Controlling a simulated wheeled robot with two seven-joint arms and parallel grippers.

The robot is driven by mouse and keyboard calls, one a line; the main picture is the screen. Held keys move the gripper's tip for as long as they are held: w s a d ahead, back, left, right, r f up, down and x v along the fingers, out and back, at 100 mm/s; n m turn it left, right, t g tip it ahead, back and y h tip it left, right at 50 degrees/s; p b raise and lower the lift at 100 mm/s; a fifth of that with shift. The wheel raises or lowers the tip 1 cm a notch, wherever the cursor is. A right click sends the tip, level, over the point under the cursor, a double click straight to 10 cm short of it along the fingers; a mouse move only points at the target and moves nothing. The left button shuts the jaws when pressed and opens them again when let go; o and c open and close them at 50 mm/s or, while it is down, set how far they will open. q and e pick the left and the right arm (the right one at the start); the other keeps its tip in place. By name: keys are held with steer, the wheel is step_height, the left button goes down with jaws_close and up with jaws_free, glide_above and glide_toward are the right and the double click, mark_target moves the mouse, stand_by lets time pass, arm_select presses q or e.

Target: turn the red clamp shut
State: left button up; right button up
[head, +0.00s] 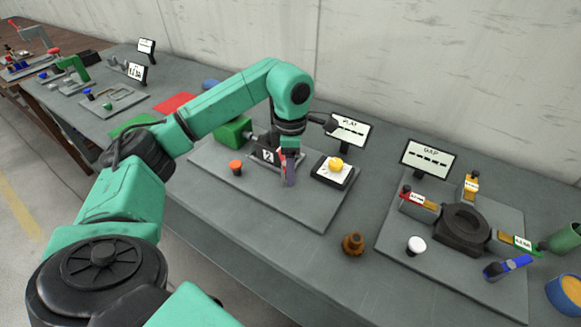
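On the right-hand plate, a small clamp with a red end (406,190) and a white label sits at the left of a black ring-shaped block (462,228). Clamps with a yellow-orange end (471,187), a green end (522,243) and a blue end (508,267) stand around the same ring. My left gripper (289,172) points down over the middle plate, left of and apart from this group. A narrow red and purplish part shows at its fingertips; I cannot tell whether it is held. My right gripper is not in view.
The middle plate (320,212) carries a green block (233,131), an orange knob (236,167) and a yellow button (336,164). A brown knob (353,243) stands between the plates. A white knob (416,245) and a display (428,159) are by the ring. A green cup (565,238) stands far right.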

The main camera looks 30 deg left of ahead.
arm_select(q)
step_height(320, 180, up, 6)
steer(key=shift+f+b, duration=0.15)
steer(key=shift+b, duration=0.45)
step_height(320, 180, up, 9)
steer(key=p, duration=0.4)
steer(key=shift+f, duration=0.1)
